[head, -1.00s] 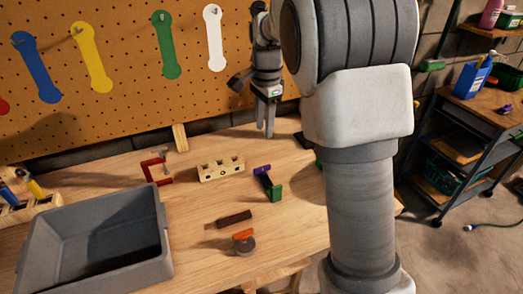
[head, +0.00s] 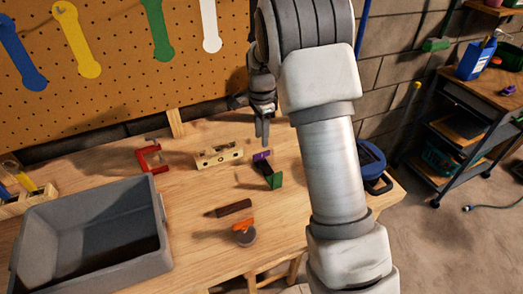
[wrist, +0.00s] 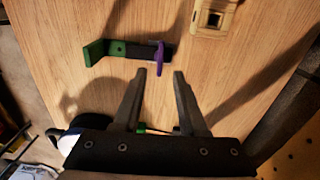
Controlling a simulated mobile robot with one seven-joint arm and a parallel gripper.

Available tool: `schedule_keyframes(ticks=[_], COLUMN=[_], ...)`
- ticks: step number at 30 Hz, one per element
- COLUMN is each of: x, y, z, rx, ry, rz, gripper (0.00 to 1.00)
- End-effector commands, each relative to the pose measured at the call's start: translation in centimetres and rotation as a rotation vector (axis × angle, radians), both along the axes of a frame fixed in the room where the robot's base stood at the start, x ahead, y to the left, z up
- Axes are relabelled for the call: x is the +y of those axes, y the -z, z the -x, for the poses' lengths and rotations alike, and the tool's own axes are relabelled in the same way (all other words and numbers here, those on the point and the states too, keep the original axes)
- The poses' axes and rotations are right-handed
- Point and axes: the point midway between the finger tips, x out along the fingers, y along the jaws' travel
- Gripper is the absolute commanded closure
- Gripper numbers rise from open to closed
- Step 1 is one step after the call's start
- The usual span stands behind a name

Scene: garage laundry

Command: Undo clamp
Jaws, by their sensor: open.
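A clamp with a green end (head: 275,181), a dark bar and a purple end piece (head: 262,155) lies on the wooden bench. In the wrist view its green end (wrist: 95,52) is at left and its upright purple piece (wrist: 160,57) is just beyond my fingertips. My gripper (head: 262,142) is open and points down, close to the purple end. Its two fingers (wrist: 169,74) also show in the wrist view, apart and with nothing between them. A red clamp (head: 152,157) stands farther left on the bench.
A pale wooden block with holes (head: 219,158) sits left of the green and purple clamp. A dark brown bar (head: 234,208) and an orange-topped round item (head: 244,235) lie nearer the front. A grey bin (head: 95,262) fills the left front. A pegboard (head: 120,95) stands behind.

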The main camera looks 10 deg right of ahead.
Motion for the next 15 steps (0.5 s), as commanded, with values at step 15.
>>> schedule_keyframes(ticks=[15], x=[0.0], y=[6.6], z=[0.0], rx=[0.0], ry=[-0.001], rz=[0.0], gripper=[0.59])
